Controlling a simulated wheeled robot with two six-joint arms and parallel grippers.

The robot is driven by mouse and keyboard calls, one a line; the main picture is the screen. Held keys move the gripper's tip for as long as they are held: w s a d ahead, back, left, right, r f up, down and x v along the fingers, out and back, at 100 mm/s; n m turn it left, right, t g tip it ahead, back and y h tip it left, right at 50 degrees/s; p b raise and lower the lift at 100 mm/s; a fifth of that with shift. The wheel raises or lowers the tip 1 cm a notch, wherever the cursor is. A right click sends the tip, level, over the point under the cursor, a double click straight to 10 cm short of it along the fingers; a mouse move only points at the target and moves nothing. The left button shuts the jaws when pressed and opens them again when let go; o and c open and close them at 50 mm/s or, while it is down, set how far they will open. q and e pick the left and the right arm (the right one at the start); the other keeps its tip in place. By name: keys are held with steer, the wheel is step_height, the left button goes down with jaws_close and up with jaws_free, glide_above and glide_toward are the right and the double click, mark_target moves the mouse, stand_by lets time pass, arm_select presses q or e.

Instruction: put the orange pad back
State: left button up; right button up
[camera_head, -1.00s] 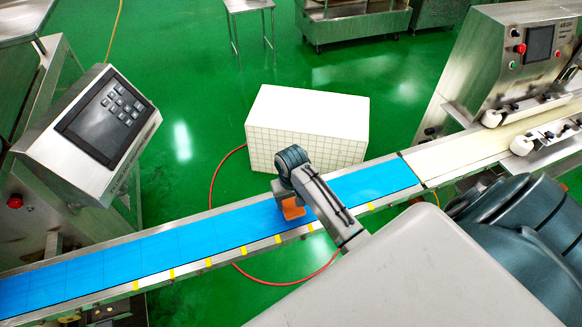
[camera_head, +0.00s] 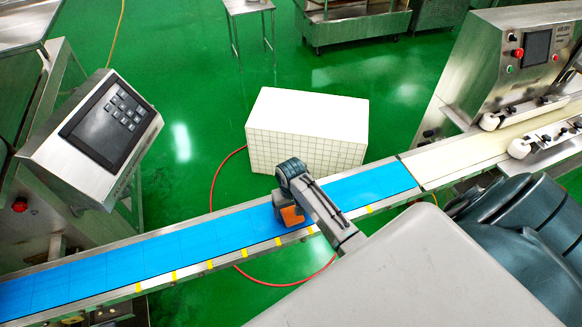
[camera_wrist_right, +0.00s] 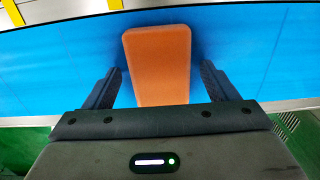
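The orange pad (camera_head: 292,215) sits on the blue conveyor belt (camera_head: 180,247), near the belt's front edge. In the right wrist view the pad (camera_wrist_right: 158,65) lies between the two dark fingers of my right gripper (camera_wrist_right: 160,85). A gap shows on each side, so the gripper is open around the pad and not closed on it. In the head view my right gripper (camera_head: 281,205) is low over the belt at the pad and partly covers it. My left gripper is in neither view.
Yellow marks (camera_head: 210,265) line the belt's front rail. A white tiled block (camera_head: 307,128) stands behind the belt. A keypad console (camera_head: 105,115) is at the left and a steel machine (camera_head: 500,60) at the right. The belt left of my gripper is clear.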

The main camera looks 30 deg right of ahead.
mark_target(291, 210)
step_height(291, 210, up, 12)
steer(key=b, duration=0.3)
steer(key=shift+r+b, duration=0.15)
steer(key=shift+b, duration=0.25)
